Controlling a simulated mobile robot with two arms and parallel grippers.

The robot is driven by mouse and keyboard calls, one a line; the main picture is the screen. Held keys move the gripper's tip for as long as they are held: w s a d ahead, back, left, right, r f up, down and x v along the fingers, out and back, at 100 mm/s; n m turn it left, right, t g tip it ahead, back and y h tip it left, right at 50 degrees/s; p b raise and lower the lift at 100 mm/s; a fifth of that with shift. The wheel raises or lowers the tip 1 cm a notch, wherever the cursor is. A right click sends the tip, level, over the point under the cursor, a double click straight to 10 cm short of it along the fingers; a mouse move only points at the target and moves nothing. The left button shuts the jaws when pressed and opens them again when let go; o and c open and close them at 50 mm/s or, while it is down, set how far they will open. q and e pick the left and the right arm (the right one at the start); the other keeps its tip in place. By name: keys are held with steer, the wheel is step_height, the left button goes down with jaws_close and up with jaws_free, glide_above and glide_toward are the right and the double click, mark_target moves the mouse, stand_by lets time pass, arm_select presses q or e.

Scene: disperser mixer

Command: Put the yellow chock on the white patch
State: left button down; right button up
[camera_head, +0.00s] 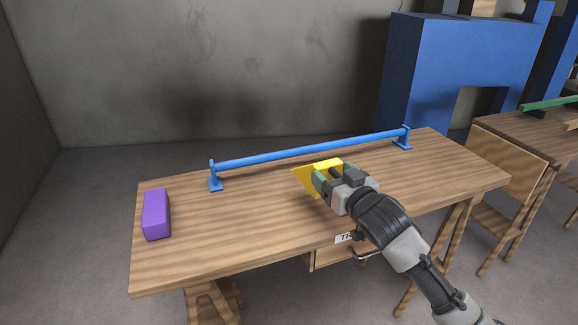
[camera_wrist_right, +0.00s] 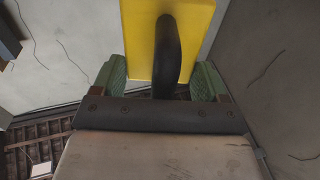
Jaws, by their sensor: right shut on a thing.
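The yellow chock (camera_head: 306,178) is wedge-shaped and is held in my right gripper (camera_head: 327,178) above the wooden table. In the right wrist view the yellow chock (camera_wrist_right: 150,40) sits between the green finger pads of the right gripper (camera_wrist_right: 160,75), which is shut on it. A dark curved part covers some of the chock there. I cannot make out a white patch on the tabletop; my right arm hides part of the table. My left gripper is not in view.
The wooden table (camera_head: 240,230) has a blue rail (camera_head: 310,148) along its back and a purple block (camera_head: 156,214) at its left end. A white label (camera_head: 345,238) with dark letters shows at the front edge. The tabletop's left middle is clear.

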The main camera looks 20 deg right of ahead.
steer(key=shift+d+r, duration=0.2)
steer(key=s+a+f+m+h+p, duration=0.15)
steer(key=s+a+p, duration=0.3)
steer(key=s, duration=0.55)
steer(key=s+a+f+h+p, duration=0.1)
steer(key=s+a+f+p, duration=0.2)
steer(key=s+a, duration=0.55)
steer(key=w+d+f+n+y+b, duration=0.1)
steer(key=w+d+y+b, duration=0.25)
steer(key=w+d, duration=0.4)
steer(key=shift+n+h, duration=0.25)
steer(key=shift+h, duration=0.25)
steer(key=w+d+r+b, duration=0.1)
steer(key=w+d, duration=0.1)
steer(key=w, duration=0.1)
steer(key=w+d+r+b, duration=0.1)
steer(key=w+r, duration=0.1)
steer(key=w, duration=0.2)
steer(key=w+d+r+b, duration=0.2)
steer(key=w, duration=0.2)
steer(key=shift+d+r, duration=0.25)
steer(key=shift+d, duration=0.05)
steer(key=shift+a, duration=0.1)
